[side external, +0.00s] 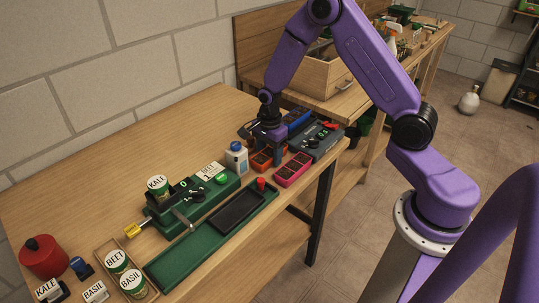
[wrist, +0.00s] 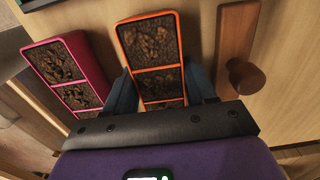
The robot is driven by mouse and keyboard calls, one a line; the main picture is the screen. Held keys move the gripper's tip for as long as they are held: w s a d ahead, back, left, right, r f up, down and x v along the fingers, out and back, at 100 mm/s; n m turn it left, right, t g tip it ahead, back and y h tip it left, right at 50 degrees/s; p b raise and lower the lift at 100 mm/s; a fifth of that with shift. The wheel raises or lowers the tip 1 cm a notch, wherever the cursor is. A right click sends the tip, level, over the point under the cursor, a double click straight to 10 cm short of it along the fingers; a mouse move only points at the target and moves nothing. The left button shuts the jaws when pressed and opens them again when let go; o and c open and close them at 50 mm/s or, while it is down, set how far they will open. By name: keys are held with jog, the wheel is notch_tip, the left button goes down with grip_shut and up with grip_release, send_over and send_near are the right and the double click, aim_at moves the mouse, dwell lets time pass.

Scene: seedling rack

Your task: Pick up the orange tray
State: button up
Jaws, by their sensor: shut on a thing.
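The orange tray (wrist: 155,69) has dark soil in its cells and lies between the two blue-grey fingers of my gripper (wrist: 161,88) in the wrist view. The fingers are shut on its long sides, near its lower end. In the side external view, the orange tray (side external: 262,161) shows in part below my gripper (side external: 268,146), which hides some of it. I cannot tell whether the tray touches the table.
A pink tray (side external: 293,170) with soil is close by; it also shows left of the orange one in the wrist view (wrist: 52,62). A wooden piece with a round knob (wrist: 245,77) is at the right.

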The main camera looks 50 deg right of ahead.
aim_at(270, 153)
jog(key=shift+r, duration=0.45)
jog(key=r, duration=0.2)
jog(key=shift+s+r, duration=0.2)
jog(key=shift+r, duration=0.2)
jog(key=s+r, duration=0.9)
jog(key=s, duration=0.4)
jog(key=shift+s+a+r, duration=0.15)
jog(key=shift+s+a, duration=0.15)
jog(key=shift+a, duration=0.1)
